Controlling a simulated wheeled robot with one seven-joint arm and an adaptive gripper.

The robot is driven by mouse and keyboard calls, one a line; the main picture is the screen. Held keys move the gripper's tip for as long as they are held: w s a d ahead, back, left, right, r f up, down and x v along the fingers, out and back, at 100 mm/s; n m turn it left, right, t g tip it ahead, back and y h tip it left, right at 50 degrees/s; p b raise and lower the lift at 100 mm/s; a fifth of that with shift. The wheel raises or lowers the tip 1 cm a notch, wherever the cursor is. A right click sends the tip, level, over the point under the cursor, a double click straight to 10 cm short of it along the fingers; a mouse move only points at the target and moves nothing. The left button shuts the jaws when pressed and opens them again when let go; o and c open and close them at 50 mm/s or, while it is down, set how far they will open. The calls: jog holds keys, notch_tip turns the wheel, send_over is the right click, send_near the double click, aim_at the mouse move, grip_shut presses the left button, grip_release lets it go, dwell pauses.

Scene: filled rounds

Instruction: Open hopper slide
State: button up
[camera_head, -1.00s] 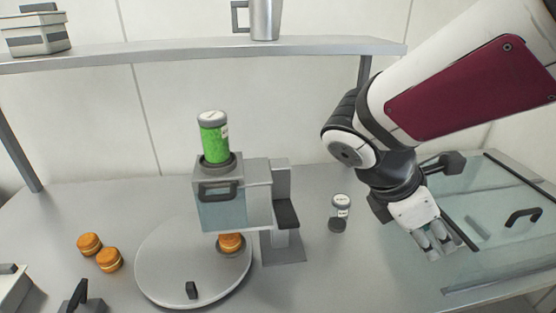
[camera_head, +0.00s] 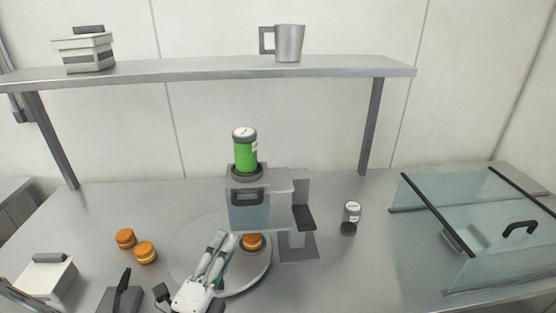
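The dispenser (camera_head: 250,212) stands in the middle of the counter, with a clear-fronted box and a dark handle (camera_head: 247,197) on its front face. A green canister (camera_head: 245,153) with a grey cap stands upright on top of it. A black paddle-like part (camera_head: 304,217) is on its right side. My gripper (camera_head: 226,238) is low in front of the dispenser, over the round turntable (camera_head: 186,260), with its fingers pointing up and away. A gap shows between the fingers and nothing is seen in them. It appears apart from the handle.
A filled bun (camera_head: 252,242) sits on the turntable under the dispenser. Two more buns (camera_head: 125,238) lie to the left. A small jar (camera_head: 350,217) stands to the right, then a glass-lidded case (camera_head: 478,225). A shelf (camera_head: 200,70) spans behind, holding a metal jug (camera_head: 289,43).

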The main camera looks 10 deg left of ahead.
aim_at(247, 200)
jog(key=shift+y, duration=0.4)
jog(key=shift+a+b+x, duration=0.15)
jog(key=shift+b+x, duration=1.3)
jog(key=shift+x, duration=1.9)
jog(key=shift+a+b+x, duration=0.1)
jog(key=shift+b+x, duration=1.3)
jog(key=shift+x, duration=1.9)
grip_shut()
